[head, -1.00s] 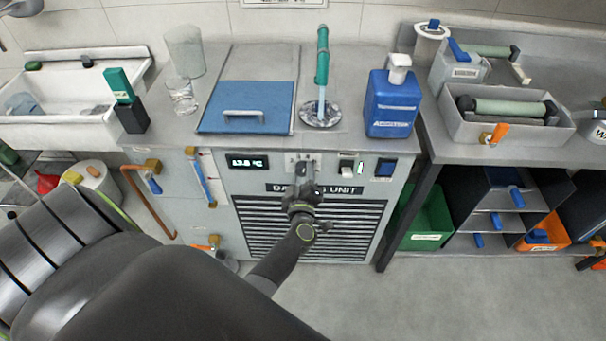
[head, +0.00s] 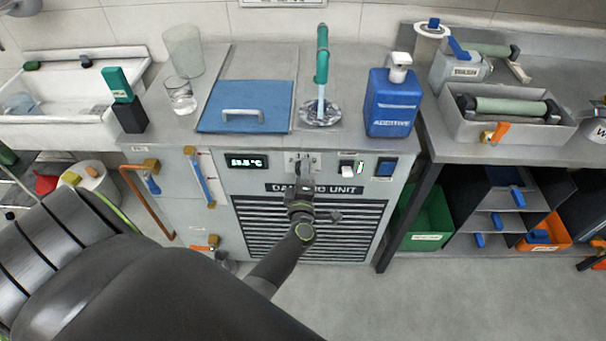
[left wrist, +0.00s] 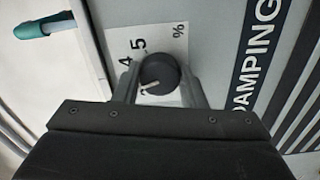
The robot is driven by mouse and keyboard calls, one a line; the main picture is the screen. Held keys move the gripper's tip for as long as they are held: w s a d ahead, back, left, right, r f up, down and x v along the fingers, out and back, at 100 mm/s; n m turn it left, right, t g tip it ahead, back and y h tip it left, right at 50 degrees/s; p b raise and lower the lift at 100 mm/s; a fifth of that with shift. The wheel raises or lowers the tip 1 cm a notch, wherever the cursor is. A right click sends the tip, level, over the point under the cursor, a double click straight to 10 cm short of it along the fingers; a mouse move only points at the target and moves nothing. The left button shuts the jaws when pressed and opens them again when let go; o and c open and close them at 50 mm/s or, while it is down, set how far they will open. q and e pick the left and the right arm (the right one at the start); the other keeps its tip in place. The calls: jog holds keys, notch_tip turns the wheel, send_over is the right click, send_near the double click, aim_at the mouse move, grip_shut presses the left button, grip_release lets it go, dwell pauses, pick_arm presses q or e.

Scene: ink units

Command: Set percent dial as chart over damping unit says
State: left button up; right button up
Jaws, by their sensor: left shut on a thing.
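The percent dial (left wrist: 158,70) is a round black knob with a white pointer line, on a white scale plate marked 4, 5 and %. The line points to the lower left in the left wrist view; a numeral near it is partly hidden. My left gripper (left wrist: 160,86) is shut on the knob, one finger on each side. In the head view the left gripper (head: 302,174) is at the dial plate (head: 299,155) on the front of the damping unit (head: 222,178). The chart (head: 284,3) on the wall is cut off at the top and unreadable. My right gripper is not in view.
A lit temperature display (head: 246,161) is left of the dial; a white switch (head: 347,168) and a blue one (head: 385,167) are right of it.

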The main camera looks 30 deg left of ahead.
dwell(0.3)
pick_arm(q)
jog(key=o, duration=1)
